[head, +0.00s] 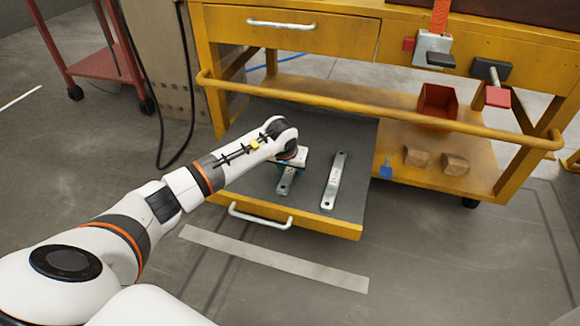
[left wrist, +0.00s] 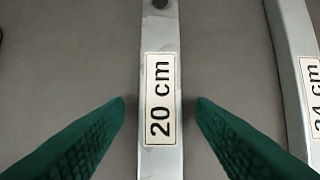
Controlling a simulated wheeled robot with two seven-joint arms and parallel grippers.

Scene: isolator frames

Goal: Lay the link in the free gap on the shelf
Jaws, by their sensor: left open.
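A steel link marked "20 cm" (left wrist: 160,120) lies on a dark grey surface, upright in the left wrist view. In the head view its lower end (head: 286,184) shows below my gripper, which hides the rest. A second link marked "24 cm" (left wrist: 292,50) lies to its right and shows whole in the head view (head: 334,180). Both lie on the pulled-out grey shelf (head: 355,150) with a yellow front. My left gripper (head: 293,163) is open, its green fingers (left wrist: 160,112) on either side of the 20 cm link with space on both sides. My right gripper is out of view.
The shelf sits low in a yellow workbench with a rail (head: 350,103) above its back. To the right, a lower board carries brown blocks (head: 416,157) and a red bin (head: 437,103). Bare grey surface shows right of the 24 cm link.

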